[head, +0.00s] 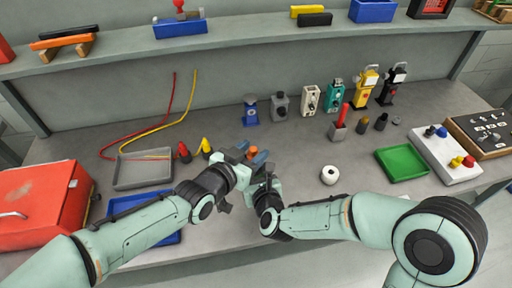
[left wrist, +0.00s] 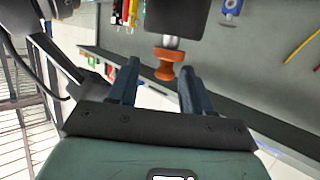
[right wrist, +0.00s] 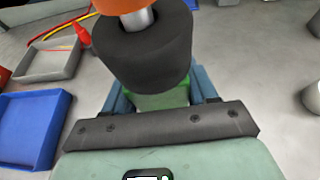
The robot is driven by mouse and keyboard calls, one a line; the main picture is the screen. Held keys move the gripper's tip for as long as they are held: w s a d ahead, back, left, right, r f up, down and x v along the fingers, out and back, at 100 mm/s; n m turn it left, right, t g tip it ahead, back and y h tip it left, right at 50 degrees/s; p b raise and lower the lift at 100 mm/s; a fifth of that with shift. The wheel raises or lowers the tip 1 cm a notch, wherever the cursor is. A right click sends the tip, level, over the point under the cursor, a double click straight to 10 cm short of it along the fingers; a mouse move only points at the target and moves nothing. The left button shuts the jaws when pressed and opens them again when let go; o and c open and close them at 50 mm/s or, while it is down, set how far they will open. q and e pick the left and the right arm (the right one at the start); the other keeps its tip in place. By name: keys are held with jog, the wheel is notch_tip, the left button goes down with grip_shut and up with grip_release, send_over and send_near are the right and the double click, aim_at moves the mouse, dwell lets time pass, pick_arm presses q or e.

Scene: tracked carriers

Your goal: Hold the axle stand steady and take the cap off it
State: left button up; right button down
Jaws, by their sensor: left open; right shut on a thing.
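The axle stand has a dark round body (right wrist: 145,55) with a silver stem and an orange cap (left wrist: 167,65) on the stem. My right gripper (right wrist: 160,97) is shut on the stand; the body hides most of the grip. My left gripper (left wrist: 157,80) is open, with the cap just beyond and between its fingertips. No contact with the cap shows. In the head view the cap (head: 253,152) shows between my left gripper (head: 242,157) and my right gripper (head: 264,180), and the grippers hide most of the stand.
A grey tray (head: 118,183), a blue tray (right wrist: 28,135) and a red toolbox (head: 35,205) are on the left of the bench. A white roll (head: 329,175) and a green tray (head: 402,175) lie to the right. Several small devices stand along the back.

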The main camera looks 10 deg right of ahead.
pick_arm(q)
jog(key=shift+x, duration=1.35)
pick_arm(e)
jog(key=shift+r, duration=0.1)
pick_arm(q)
grip_shut()
jog(key=shift+r, duration=0.25)
jog(key=shift+r, duration=0.9)
